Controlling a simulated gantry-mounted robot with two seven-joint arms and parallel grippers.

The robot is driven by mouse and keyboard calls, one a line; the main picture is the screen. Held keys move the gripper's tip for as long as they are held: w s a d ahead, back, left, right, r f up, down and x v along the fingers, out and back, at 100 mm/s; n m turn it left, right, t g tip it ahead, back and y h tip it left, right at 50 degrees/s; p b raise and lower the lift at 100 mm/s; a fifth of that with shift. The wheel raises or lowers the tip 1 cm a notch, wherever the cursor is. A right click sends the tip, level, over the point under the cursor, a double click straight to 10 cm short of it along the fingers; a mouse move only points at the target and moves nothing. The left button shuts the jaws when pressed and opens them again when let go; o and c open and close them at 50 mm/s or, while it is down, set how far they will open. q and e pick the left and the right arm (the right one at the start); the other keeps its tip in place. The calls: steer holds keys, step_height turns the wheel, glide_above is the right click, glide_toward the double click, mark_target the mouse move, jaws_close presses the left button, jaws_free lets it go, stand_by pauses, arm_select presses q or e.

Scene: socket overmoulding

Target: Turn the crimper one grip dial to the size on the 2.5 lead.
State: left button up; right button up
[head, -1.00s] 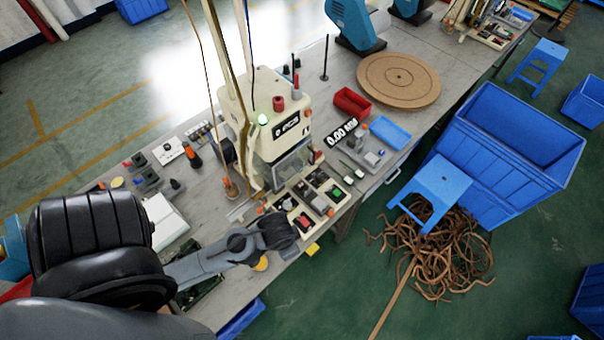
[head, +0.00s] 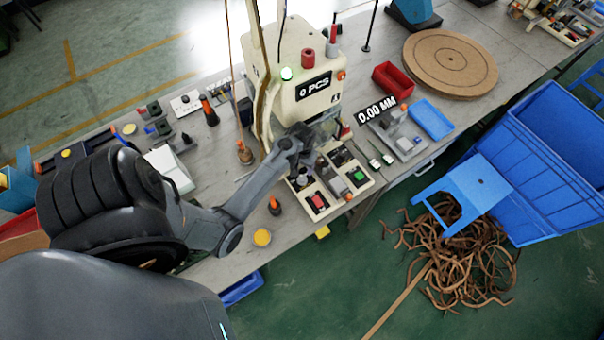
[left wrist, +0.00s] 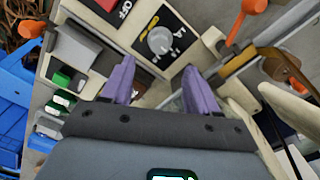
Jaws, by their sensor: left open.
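A grey round dial (left wrist: 160,41) with a pointer mark sits on a black plate with white markings in the left wrist view. The markings are too small to read. My left gripper (left wrist: 157,75) has two purple fingers, spread apart and empty, on the near side of the dial and not around it. In the head view my left gripper (head: 308,140) is in front of the cream machine (head: 288,108), over the back of its control panel (head: 323,205). I cannot make out the 2.5 lead or its size mark. My right gripper is not in view.
An orange-knobbed lever (left wrist: 254,6) stands right of the dial in the left wrist view. A grey block (left wrist: 76,48) and a green button (left wrist: 62,79) lie left. A red bin (head: 393,80), a blue tray (head: 431,119) and a round board (head: 450,62) stand farther right on the bench.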

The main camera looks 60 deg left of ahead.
mark_target(302, 177)
arm_select(q)
step_height(302, 177, down, 8)
steer(key=shift+f+b, duration=0.2)
steer(key=shift+b, duration=0.2)
steer(key=shift+c, duration=0.4)
steer(key=c, duration=1)
